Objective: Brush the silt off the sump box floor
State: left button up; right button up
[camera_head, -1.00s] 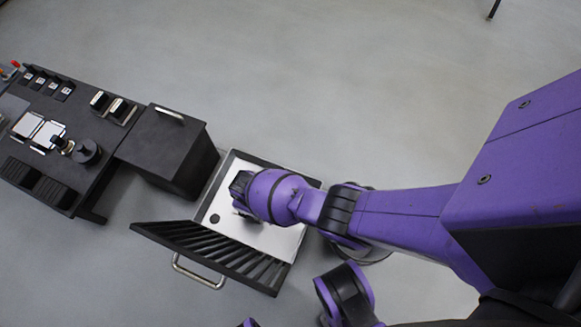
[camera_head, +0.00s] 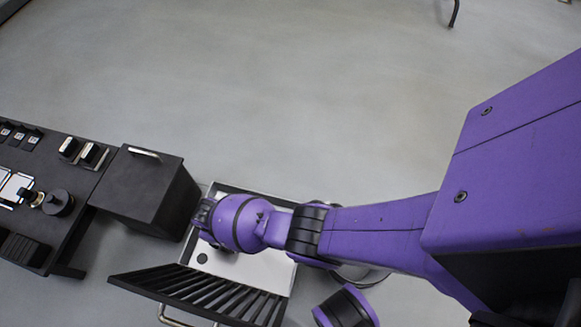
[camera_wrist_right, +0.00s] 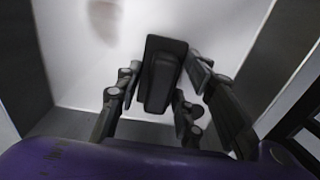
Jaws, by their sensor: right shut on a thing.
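The sump box (camera_head: 232,188) is an open tray with dark walls and a white floor (camera_head: 262,266), low on the ground. A dark round spot (camera_head: 202,258) shows on its floor. In the wrist view a brownish smudge, seemingly silt (camera_wrist_right: 103,20), lies on the pale floor (camera_wrist_right: 75,70). My right gripper (camera_head: 203,215) reaches into the box near its far left wall, mostly hidden by my wrist. In the wrist view my right gripper (camera_wrist_right: 155,105) is shut on a dark block, seemingly the brush (camera_wrist_right: 163,70). Whether it touches the floor cannot be told. My left gripper is out of view.
A dark slatted grate (camera_head: 205,295) stands tilted along the box's near side. A black cabinet (camera_head: 145,190) stands close to the box's left. A black bench (camera_head: 70,195) with switches and small parts stands farther left.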

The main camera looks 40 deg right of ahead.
jog(key=shift+w+a+f+b, duration=0.1)
jog(key=shift+w+a+b, duration=0.35)
jog(key=shift+w+a, duration=0.3)
jog(key=shift+w+a+b, duration=0.3)
jog(key=shift+w+b, duration=0.05)
jog(key=shift+w, duration=0.15)
jog(key=shift+w+a+b, duration=0.25)
jog(key=shift+w+b, duration=0.1)
jog(key=shift+w, duration=0.1)
jog(key=shift+w+a+b, duration=0.45)
jog(key=shift+w+b, duration=0.05)
jog(key=shift+w, duration=0.1)
jog(key=shift+w+a, duration=0.25)
jog(key=shift+w, duration=0.05)
jog(key=shift+s+a, duration=0.5)
jog(key=shift+a, duration=0.15)
jog(key=shift+s+d+p, duration=0.35)
jog(key=shift+s+p, duration=0.05)
jog(key=shift+s, duration=0.15)
jog(key=shift+s+d+p, duration=0.95)
jog(key=shift+s, duration=0.2)
jog(key=shift+s+d+r+p, duration=0.2)
jog(key=shift+s+d+p, duration=0.6)
jog(key=shift+s, duration=0.1)
jog(key=shift+s+d+p, duration=0.3)
jog(key=shift+s+p, duration=0.05)
jog(key=shift+s, duration=0.1)
jog(key=shift+s+d, duration=0.1)
